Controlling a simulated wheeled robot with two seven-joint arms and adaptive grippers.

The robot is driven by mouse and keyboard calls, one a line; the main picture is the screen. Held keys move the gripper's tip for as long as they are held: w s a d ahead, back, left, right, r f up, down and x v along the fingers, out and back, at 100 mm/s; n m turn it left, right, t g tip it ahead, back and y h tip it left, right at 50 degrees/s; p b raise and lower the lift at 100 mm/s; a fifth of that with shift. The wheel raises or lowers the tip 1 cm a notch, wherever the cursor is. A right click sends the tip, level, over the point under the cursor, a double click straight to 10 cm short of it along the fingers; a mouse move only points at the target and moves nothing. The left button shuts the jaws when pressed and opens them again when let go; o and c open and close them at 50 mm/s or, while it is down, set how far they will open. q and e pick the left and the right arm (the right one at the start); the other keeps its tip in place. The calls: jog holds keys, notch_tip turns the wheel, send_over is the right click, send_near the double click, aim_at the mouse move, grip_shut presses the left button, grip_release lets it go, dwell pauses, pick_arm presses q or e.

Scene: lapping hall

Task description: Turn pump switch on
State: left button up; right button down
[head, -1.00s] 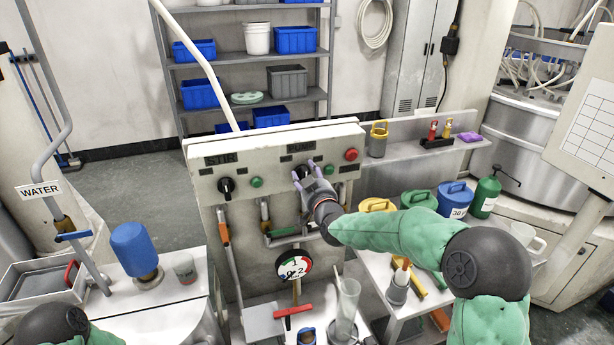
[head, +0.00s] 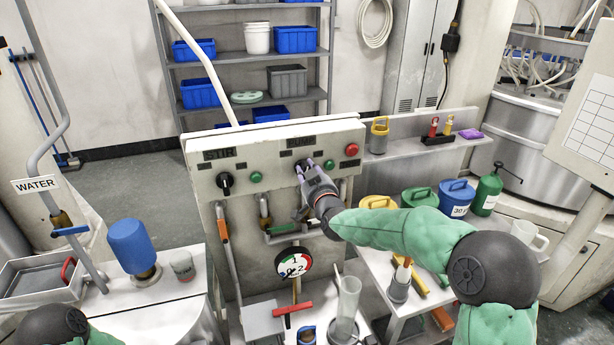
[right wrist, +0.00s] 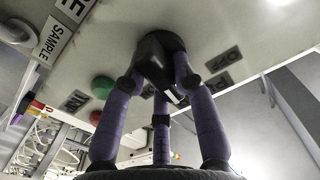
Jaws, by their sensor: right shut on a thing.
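The pump switch is a black rotary knob (right wrist: 153,62) on the upright control panel (head: 190,160), under the label "PUMP" (head: 301,140). My right gripper (head: 308,166) reaches it from the front, and its purple fingers are shut on the knob. In the right wrist view the fingers (right wrist: 155,85) lie on either side of the knob, with a white mark showing on it. In the head view the fingers mostly hide the knob. My left gripper is out of view; only part of my left arm shows at the bottom left.
The panel also carries a stir knob (head: 225,181), green buttons (head: 256,177) and a red button (head: 351,150). Pipes and valve handles run below, with a pressure gauge (head: 294,264). A bench with yellow, green and blue containers (head: 457,192) stands at the right.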

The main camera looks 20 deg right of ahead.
jog(key=m+b, duration=0.2)
jog(key=b, duration=0.1)
jog(key=m+b, duration=0.3)
jog(key=f+m+b, duration=0.1)
jog(key=m+b, duration=0.1)
jog(key=b, duration=0.1)
jog(key=shift+m+b, duration=0.3)
jog(key=shift+m, duration=0.1)
jog(key=shift+r+m+b, duration=0.1)
jog(key=shift+m+b, duration=1.1)
jog(key=shift+m, duration=0.1)
jog(key=c, duration=1)
grip_release()
jog(key=shift+s, duration=0.1)
jog(key=s, duration=1.1)
jog(key=shift+s+d, duration=0.25)
jog(key=shift+s, duration=0.1)
